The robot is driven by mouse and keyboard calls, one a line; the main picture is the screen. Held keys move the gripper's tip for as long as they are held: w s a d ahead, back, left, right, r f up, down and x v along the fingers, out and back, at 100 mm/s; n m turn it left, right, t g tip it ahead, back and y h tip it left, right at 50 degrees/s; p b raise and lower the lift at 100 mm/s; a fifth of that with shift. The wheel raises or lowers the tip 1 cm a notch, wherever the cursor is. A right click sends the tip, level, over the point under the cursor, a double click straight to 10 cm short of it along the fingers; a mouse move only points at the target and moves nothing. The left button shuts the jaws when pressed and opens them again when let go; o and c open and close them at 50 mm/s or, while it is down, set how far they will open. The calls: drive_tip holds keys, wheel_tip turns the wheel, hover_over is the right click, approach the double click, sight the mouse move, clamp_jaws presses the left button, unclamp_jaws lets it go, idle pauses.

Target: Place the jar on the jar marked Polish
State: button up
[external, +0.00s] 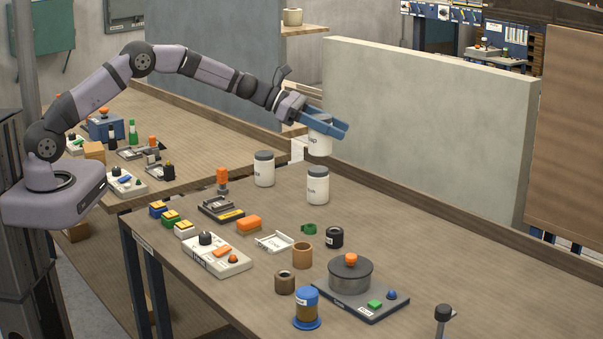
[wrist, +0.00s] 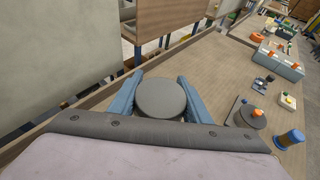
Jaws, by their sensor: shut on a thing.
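My gripper (external: 335,124) has blue jaws and is shut on a white jar (external: 320,144), held in the air over the far part of the workbench. The held jar's label shows letters ending in "up"; its top is hidden by the jaws in the external view. In the wrist view its round grey lid (wrist: 161,98) sits between the jaws (wrist: 160,85). A white jar with a grey lid (external: 318,186) stands upright below the held jar, with a small gap in the picture. Another similar jar (external: 264,169) stands to its left. Their labels are too small to read surely.
A pale partition (external: 430,120) stands behind the bench (external: 390,240). Nearer the front are a pot on a dark base (external: 350,275), a blue-capped container (external: 307,305), a control box (external: 216,256) and small cups. The bench right of the standing jars is clear.

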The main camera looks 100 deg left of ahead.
drive_tip(key=s+a+r+n+y, duration=0.1)
drive_tip(key=a+r+n+y, duration=0.1)
drive_tip(key=a+n+y, duration=0.4)
drive_tip(key=a+y, duration=0.1)
drive_tip(key=a, duration=0.4)
drive_tip(key=shift+a+r+g, duration=0.15)
drive_tip(key=shift+a+g, duration=0.05)
drive_tip(key=shift+g, duration=0.1)
drive_tip(key=shift+s, duration=0.1)
wheel_tip(320, 180, down, 10)
drive_tip(key=b, duration=0.5)
drive_tip(key=shift+f+b, duration=0.2)
drive_tip(key=shift+b, duration=0.2)
drive_tip(key=o, duration=1.2)
